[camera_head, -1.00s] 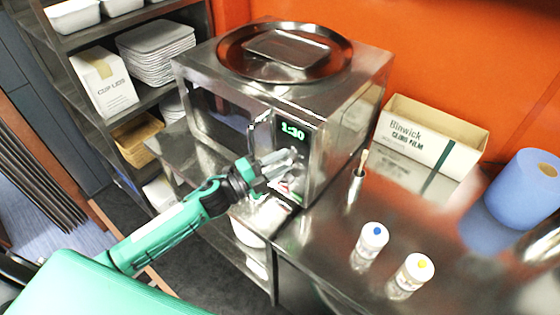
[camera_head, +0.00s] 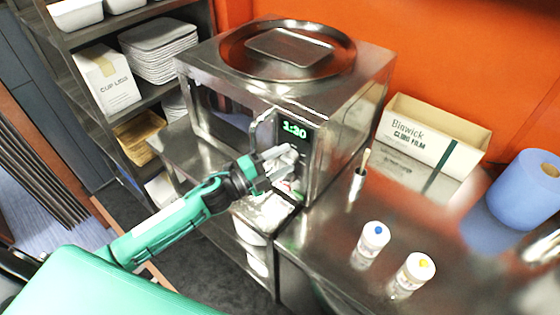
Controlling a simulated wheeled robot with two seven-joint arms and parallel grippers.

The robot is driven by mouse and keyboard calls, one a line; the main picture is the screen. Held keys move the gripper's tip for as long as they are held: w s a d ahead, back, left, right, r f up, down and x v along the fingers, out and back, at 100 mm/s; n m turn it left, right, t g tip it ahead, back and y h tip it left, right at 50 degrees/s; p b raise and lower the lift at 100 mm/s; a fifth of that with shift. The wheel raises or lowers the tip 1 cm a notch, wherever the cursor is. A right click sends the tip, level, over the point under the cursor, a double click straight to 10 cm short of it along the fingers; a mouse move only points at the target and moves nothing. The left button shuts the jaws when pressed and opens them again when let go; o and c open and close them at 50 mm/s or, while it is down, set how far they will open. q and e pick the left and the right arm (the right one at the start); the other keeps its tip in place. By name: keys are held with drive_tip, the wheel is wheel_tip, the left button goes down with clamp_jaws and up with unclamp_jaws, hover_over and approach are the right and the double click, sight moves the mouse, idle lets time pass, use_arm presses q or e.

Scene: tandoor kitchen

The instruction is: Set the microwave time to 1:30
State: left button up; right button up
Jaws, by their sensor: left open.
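The steel microwave (camera_head: 345,115) stands on the steel counter. Its green display (camera_head: 294,129) reads 1:30. My left gripper (camera_head: 284,162) is in front of the control panel below the display, with its jaws open and empty. It covers much of the lower panel, so the buttons there are mostly hidden. I cannot tell whether a fingertip touches the panel. My right gripper is not in view.
A round steel tray (camera_head: 236,63) lies on top of the microwave. To the right are a cling film box (camera_head: 432,140), a blue roll (camera_head: 527,190), two capped jars (camera_head: 371,240) and a small brush pot (camera_head: 356,185). Shelves (camera_head: 85,38) with containers stand at left.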

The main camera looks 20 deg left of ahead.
use_arm(q)
drive_tip(key=shift+s+a+f+b, duration=0.2)
drive_tip(key=shift+s+a+b, duration=0.1)
drive_tip(key=b+v, duration=0.5)
drive_tip(key=v, duration=0.8)
drive_tip(key=shift+r, duration=0.2)
